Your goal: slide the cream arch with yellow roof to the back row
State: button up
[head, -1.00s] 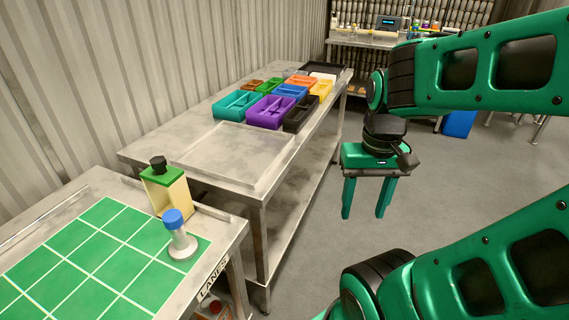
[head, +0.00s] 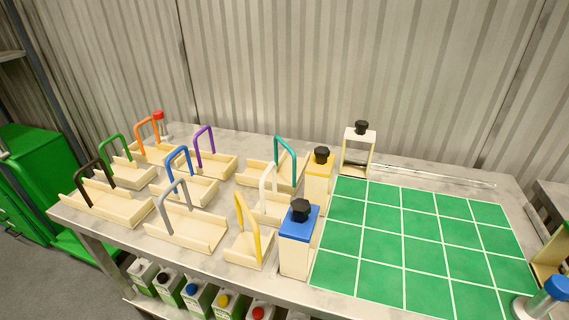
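The cream arch with the yellow roof (head: 320,172) stands upright at the left edge of the green grid mat (head: 402,241), near its back left corner. It has a black knob on top. Its lower part is partly hidden by a blue-roofed cream arch (head: 298,238) in front of it. A white-roofed arch (head: 359,153) with a black knob stands behind the mat's back edge, its opening visible. My gripper is outside the current view.
Several cream trays with coloured handles, one yellow (head: 247,234), fill the table's left side. At the right edge are a partly cut-off cream arch (head: 548,260) and a blue-capped post (head: 545,300). The mat's middle is clear. A corrugated wall (head: 300,70) rises behind.

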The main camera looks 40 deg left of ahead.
aim_at(319, 170)
jog(key=u, duration=1.5)
jog(key=k, duration=0.65)
jog(key=u, duration=0.1)
jog(key=i, duration=1.15)
jog(key=z, duration=0.25)
